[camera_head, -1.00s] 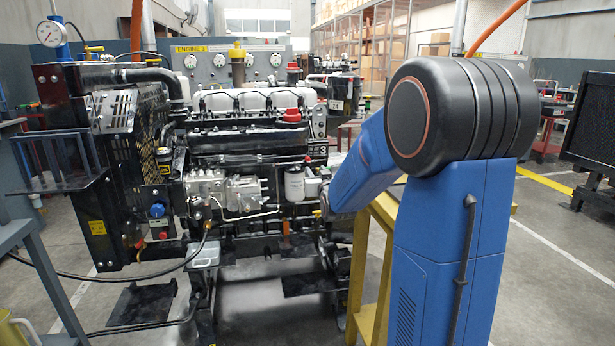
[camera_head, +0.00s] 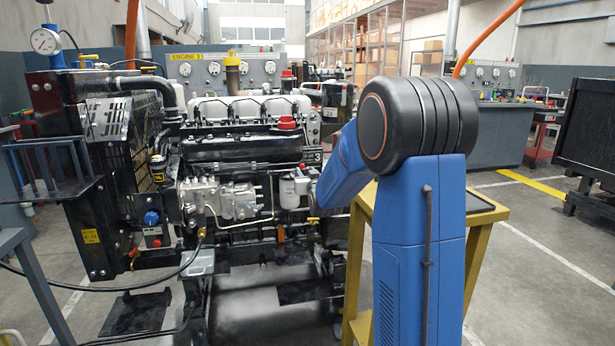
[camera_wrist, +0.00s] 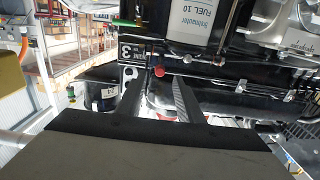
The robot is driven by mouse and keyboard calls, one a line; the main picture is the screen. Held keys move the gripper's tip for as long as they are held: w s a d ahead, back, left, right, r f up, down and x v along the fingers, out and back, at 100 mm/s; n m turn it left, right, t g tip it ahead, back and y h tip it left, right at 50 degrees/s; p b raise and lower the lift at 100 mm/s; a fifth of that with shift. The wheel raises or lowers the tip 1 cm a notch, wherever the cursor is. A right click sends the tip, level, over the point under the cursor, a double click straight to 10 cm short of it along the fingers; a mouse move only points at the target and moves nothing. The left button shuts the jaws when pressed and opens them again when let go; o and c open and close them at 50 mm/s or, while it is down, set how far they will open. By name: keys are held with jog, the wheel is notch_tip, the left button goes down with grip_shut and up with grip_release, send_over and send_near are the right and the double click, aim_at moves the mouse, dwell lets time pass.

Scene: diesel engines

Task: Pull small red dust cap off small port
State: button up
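The small red dust cap (camera_wrist: 159,71) shows in the wrist view as a small red disc on the dark engine side, close to the number 3 plate (camera_wrist: 131,53). My gripper (camera_wrist: 157,81) is open, its two dark fingers reaching toward the engine on either side of the cap's line of view. The cap appears just past the fingertips, between them. I cannot tell the exact depth, and nothing is seen between the fingers.
A yellow stand (camera_head: 481,255) is beside my arm. Open floor lies at right.

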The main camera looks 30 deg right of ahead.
aim_at(303, 167)
jog(key=shift+x, duration=2.25)
grip_shut()
